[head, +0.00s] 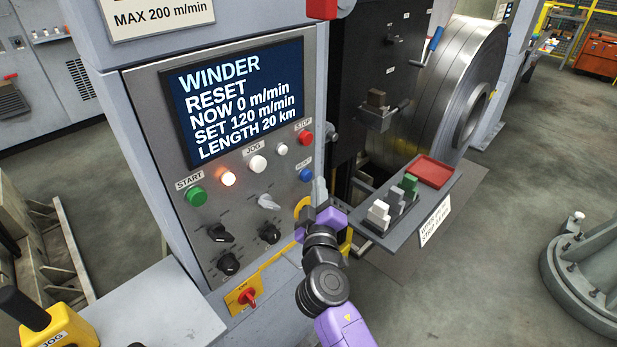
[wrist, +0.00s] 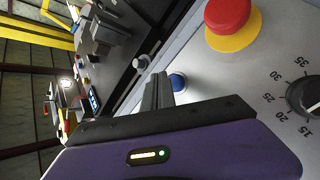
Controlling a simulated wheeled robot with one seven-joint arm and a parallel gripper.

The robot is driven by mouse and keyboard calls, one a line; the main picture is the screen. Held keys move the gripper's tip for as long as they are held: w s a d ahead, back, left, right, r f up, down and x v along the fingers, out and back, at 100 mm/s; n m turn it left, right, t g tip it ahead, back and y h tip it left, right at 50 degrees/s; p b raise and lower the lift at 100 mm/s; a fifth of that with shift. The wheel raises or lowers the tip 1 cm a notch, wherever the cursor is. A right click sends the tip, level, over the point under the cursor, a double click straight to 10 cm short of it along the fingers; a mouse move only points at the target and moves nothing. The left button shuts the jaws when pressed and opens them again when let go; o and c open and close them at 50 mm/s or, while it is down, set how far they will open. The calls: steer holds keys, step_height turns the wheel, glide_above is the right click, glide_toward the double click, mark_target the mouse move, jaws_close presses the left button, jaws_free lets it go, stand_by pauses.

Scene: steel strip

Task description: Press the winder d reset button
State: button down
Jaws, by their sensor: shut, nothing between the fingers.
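The blue button (head: 306,174) is on the right side of the grey winder panel (head: 158,140), under a small label that seems to read RESET. It also shows in the wrist view (wrist: 178,83), partly behind my fingers. My gripper (head: 320,188) is shut and empty, with its fingertips in front of the panel's right edge, just right of and below the blue button. In the wrist view, the closed grey fingertips (wrist: 157,76) are beside the button. I cannot tell whether they touch it. The screen (head: 235,98) reads WINDER RESET, NOW 0 m/min.
Near the blue button are a red stop button (head: 305,138), white buttons and a lit lamp (head: 228,179). A red emergency button on yellow (wrist: 229,20) is close to my gripper. A shelf (head: 428,200) with small blocks and a red tray (head: 430,171) juts out at right.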

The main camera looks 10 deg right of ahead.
steer(key=shift+w+a, duration=0.1)
steer(key=shift+w+a+b, duration=0.15)
steer(key=shift+w+b, duration=0.1)
steer(key=shift+b, duration=0.1)
steer(key=shift+w+a+b, duration=0.4)
steer(key=shift+w+b, duration=0.05)
steer(key=shift+w, duration=0.05)
stand_by(0.9)
stand_by(0.3)
steer(key=shift+s+d, duration=0.6)
steer(key=shift+s, duration=0.3)
steer(key=shift+s+d+p, duration=0.45)
steer(key=shift+s+d, duration=0.25)
steer(key=shift+s, duration=0.35)
steer(key=shift+s+d+p, duration=0.4)
steer(key=shift+s+d, duration=0.3)
steer(key=shift+s, duration=0.3)
